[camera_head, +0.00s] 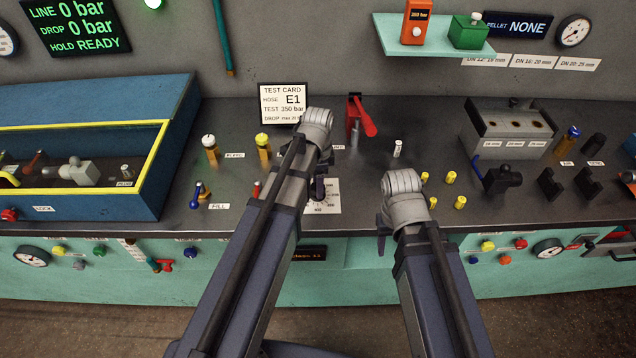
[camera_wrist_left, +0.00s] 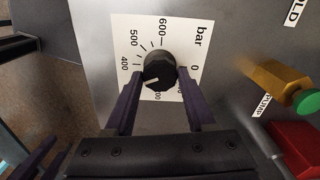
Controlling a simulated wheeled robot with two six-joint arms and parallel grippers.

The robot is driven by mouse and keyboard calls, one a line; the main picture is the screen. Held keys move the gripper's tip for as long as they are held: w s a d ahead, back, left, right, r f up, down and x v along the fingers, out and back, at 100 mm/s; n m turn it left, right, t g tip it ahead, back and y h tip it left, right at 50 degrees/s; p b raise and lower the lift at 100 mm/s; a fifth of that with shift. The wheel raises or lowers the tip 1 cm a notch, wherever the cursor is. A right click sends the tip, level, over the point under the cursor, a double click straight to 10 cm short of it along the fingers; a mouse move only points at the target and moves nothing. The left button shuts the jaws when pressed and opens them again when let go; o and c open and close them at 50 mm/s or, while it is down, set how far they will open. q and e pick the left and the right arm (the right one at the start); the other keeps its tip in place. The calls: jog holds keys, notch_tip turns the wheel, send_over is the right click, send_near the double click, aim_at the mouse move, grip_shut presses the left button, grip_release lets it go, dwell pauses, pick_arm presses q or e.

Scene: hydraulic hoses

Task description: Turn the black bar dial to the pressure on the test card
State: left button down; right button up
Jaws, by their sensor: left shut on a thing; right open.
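The black dial (camera_wrist_left: 158,70) sits on a white scale plate marked in bar (camera_wrist_left: 150,25). My left gripper (camera_wrist_left: 160,78) is shut on it, one finger on each side, pointing down at the panel. The dial's white mark points to the lower left, just below the 400 label; a finger hides part of the scale there, so the exact reading is unclear. In the head view the scale plate (camera_head: 330,197) shows beside my left arm. The test card (camera_head: 283,104) reads hose E1, test 350 bar. My right gripper (camera_head: 382,238) is open and empty, right of the dial.
A red lever (camera_head: 366,118) stands behind the dial. Small yellow caps (camera_head: 450,178) lie near my right gripper. A blue bin with yellow rim (camera_head: 165,150) is at left. The green display (camera_head: 75,25) reads line 0 bar, hold ready.

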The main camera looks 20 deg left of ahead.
dwell(0.3)
pick_arm(q)
jog(key=shift+c, duration=1.2)
grip_release()
jog(key=shift+r, duration=0.1)
notch_tip(320, 180, up, 8)
jog(key=p, duration=0.8)
jog(key=shift+f, duration=0.2)
